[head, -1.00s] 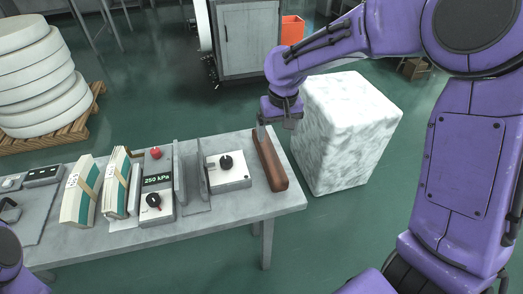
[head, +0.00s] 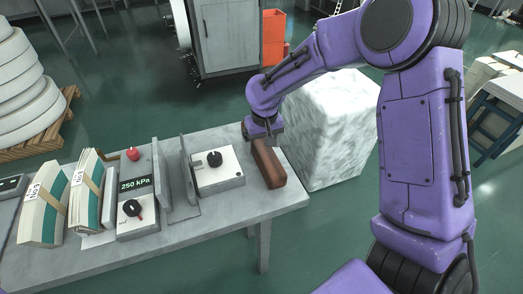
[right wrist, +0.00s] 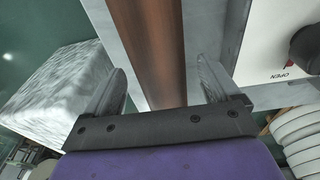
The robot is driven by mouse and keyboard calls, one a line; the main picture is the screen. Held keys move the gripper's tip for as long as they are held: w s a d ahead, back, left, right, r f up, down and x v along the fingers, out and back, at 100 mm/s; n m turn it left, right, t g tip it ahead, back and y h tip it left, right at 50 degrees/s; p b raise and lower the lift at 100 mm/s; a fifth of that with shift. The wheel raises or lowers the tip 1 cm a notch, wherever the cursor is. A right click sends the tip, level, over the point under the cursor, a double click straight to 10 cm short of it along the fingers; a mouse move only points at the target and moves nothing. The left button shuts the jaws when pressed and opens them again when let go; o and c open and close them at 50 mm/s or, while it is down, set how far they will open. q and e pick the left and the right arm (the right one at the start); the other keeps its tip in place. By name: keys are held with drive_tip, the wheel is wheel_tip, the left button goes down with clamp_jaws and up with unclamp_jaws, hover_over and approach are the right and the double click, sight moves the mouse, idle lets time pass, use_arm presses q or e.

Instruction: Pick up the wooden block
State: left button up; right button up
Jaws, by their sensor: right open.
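The wooden block (head: 271,168), a long reddish-brown bar, lies on the right end of the grey table (head: 225,210). My right gripper (head: 264,137) is at the block's far end, pointing down. In the right wrist view the block (right wrist: 150,45) runs between the two open fingers (right wrist: 163,85), with a gap visible on each side. The gripper hides the block's far end in the head view. My left gripper is not in view.
Left of the block is a white box with a black knob (head: 217,172). Further left stand grey upright plates (head: 166,177), a 250 kPa control unit (head: 138,205) and bundled stacks (head: 43,212). A white marbled block (head: 335,125) stands beyond the table's right end.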

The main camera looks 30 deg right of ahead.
drive_tip(key=shift+w+f, duration=0.25)
drive_tip(key=shift+f, duration=0.95)
drive_tip(key=shift+s+r, duration=0.1)
drive_tip(key=c, duration=1.5)
drive_tip(key=shift+r, duration=0.15)
